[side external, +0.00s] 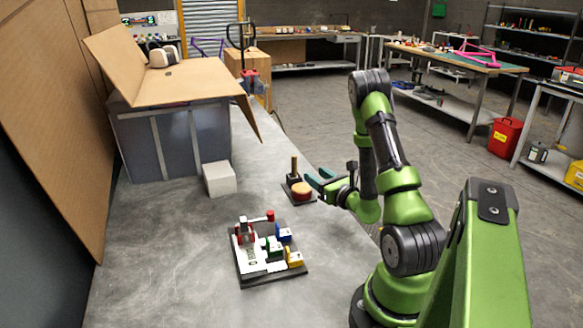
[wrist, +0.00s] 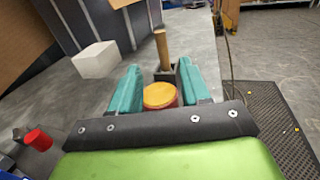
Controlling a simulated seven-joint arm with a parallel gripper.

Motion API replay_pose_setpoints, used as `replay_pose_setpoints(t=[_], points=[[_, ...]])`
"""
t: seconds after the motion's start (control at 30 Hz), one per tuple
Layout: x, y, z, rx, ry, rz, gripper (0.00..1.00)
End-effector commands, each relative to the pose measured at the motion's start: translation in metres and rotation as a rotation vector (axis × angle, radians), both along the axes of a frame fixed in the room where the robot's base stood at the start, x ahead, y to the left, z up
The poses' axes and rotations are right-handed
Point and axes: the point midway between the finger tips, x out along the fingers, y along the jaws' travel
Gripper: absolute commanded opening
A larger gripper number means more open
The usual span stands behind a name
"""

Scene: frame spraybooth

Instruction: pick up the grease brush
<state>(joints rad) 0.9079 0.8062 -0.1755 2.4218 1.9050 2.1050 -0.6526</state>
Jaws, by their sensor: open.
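The grease brush appears to be the upright wooden handle (side external: 294,167), standing in a dark holder on a small black base (side external: 311,199). A round pot with an orange top (side external: 302,188) sits on the same base. In the wrist view the handle (wrist: 161,46) rises beyond my fingertips, and the orange top (wrist: 159,95) lies between the fingers, nearer the palm in the picture. The brush's lower end is hidden in the holder (wrist: 165,74). My gripper (side external: 318,177) has teal fingers, open and empty, just right of the base; the fingers also show in the wrist view (wrist: 158,68).
A white block (side external: 220,179) stands to the left on the grey bench. A dark board (side external: 267,281) with coloured fixtures lies in front. A grey booth with cardboard panels (side external: 170,85) stands behind. Bare bench lies between the block and the base.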

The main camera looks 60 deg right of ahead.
Motion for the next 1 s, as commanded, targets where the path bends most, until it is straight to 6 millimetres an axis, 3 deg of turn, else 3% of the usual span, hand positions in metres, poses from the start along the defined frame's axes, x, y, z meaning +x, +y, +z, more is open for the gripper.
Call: replay_pose_setpoints(t=[0.1, 0.3, 0.57, 0.83, 1.0], points=[[0.025, -0.013, 0.001, -0.003, -0.003, 0.003, 0.47], [0.055, -0.03, 0.0, 0.001, -0.002, 0.003, 0.47], [0.072, -0.04, 0.0, 0.003, -0.002, 0.003, 0.47], [0.104, -0.061, 0.0, 0.002, -0.002, 0.004, 0.47], [0.11, -0.064, 0.0, 0.005, -0.002, 0.002, 0.47]])
